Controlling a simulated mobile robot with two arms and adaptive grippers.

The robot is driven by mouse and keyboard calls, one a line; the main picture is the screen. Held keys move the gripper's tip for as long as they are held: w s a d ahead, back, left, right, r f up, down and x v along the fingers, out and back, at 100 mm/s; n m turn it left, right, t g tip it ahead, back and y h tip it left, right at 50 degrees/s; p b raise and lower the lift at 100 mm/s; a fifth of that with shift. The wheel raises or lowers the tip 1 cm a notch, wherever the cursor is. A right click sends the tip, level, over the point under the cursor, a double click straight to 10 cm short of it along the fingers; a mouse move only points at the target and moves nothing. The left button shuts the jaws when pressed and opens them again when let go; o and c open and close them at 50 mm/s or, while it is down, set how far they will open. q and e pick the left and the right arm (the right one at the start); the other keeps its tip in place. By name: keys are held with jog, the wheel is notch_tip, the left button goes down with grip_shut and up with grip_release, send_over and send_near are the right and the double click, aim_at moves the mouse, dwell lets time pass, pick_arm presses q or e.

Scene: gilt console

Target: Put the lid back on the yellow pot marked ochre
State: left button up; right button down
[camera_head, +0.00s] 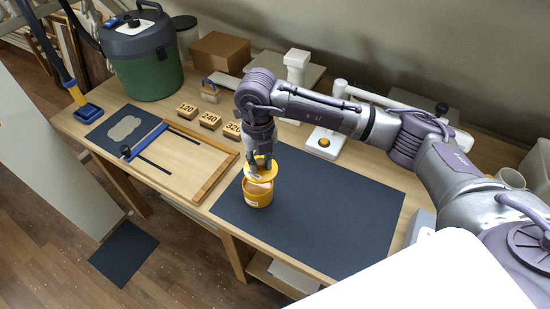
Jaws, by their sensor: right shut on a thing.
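The yellow pot (258,195) stands upright on the dark mat (330,217), near the mat's left edge. It has a pale label on its front, too small to read. My right gripper (260,168) points down just above the pot and is shut on the yellow lid (262,180). The lid is over the pot's mouth, and part of the mouth shows below it. I cannot tell whether the lid touches the rim. My left gripper is not in view.
Wooden blocks marked 120 (187,110), 240 (210,120) and 320 (233,129) stand behind a wooden frame (210,178). A green canister (148,75) and cardboard box (220,52) are farther back. A white stand (325,140) is behind the mat. The mat's right part is clear.

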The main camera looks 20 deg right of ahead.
jog(key=shift+w+a+r+n, duration=0.1)
jog(key=shift+w+a+n, duration=0.25)
jog(key=shift+n, duration=0.15)
jog(key=shift+w+a, duration=0.1)
jog(key=shift+w, duration=0.05)
jog(key=shift+f, duration=0.2)
jog(key=shift+f+b, duration=0.3)
jog(key=shift+f, duration=0.05)
jog(key=shift+f+b, duration=0.4)
jog(key=shift+f, duration=0.35)
notch_tip(320, 180, down, 3)
jog(key=shift+r+b, duration=0.15)
jog(key=shift+b, duration=0.75)
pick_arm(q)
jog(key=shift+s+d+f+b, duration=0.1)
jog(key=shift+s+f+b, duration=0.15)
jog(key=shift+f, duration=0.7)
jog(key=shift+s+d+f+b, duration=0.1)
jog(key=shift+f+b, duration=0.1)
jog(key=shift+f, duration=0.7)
pick_arm(e)
jog(key=shift+f, duration=0.6)
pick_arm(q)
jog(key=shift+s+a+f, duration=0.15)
pick_arm(e)
jog(key=shift+r, duration=0.1)
